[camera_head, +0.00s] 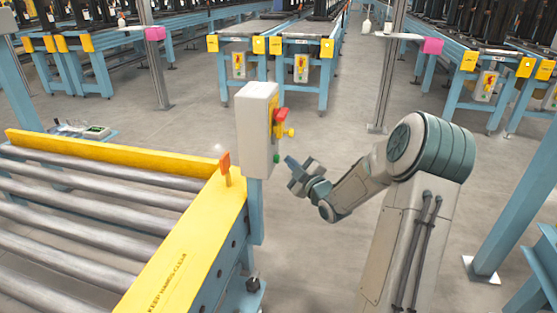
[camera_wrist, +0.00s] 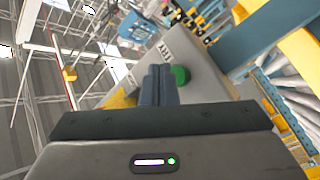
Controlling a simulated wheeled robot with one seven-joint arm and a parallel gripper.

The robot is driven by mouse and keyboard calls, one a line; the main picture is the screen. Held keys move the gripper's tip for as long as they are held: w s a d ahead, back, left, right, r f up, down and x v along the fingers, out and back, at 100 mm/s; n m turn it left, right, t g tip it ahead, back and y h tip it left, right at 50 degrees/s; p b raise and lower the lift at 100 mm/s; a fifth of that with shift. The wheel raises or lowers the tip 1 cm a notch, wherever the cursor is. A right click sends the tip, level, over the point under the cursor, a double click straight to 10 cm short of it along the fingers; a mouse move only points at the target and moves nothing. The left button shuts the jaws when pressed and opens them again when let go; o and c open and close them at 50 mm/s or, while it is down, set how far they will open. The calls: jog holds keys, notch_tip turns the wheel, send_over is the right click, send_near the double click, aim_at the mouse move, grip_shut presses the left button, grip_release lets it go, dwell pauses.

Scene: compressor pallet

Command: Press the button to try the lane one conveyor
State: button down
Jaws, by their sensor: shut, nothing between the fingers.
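A green button (camera_head: 277,158) sits low on that face. In the wrist view the green button (camera_wrist: 180,75) shows just right of my fingertips, on the grey box (camera_wrist: 205,65). My gripper (camera_head: 290,163) is shut and empty, its fingers pointing at the button's side of the box. In the head view a small gap shows between fingertips and button.
An orange piece (camera_head: 225,168) stands on the conveyor's yellow rail, left of the box. A blue post (camera_head: 520,150) stands at the right. Grey floor around my arm is clear.

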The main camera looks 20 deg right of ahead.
jog(key=shift+w+a+b, duration=0.2)
jog(key=shift+a+b, duration=0.15)
jog(key=shift+b, duration=0.05)
jog(key=shift+w+a+b, duration=0.3)
jog(key=shift+a+b, duration=0.1)
jog(key=shift+a, duration=0.05)
dwell(0.9)
jog(key=shift+s+d, duration=0.1)
dwell(0.3)
jog(key=shift+s+d, duration=0.45)
jog(key=shift+d, duration=0.2)
jog(key=shift+s+d, duration=0.7)
jog(key=shift+d, duration=0.35)
jog(key=shift+s+d, duration=0.7)
jog(key=shift+d, duration=0.35)
jog(key=shift+r, duration=0.1)
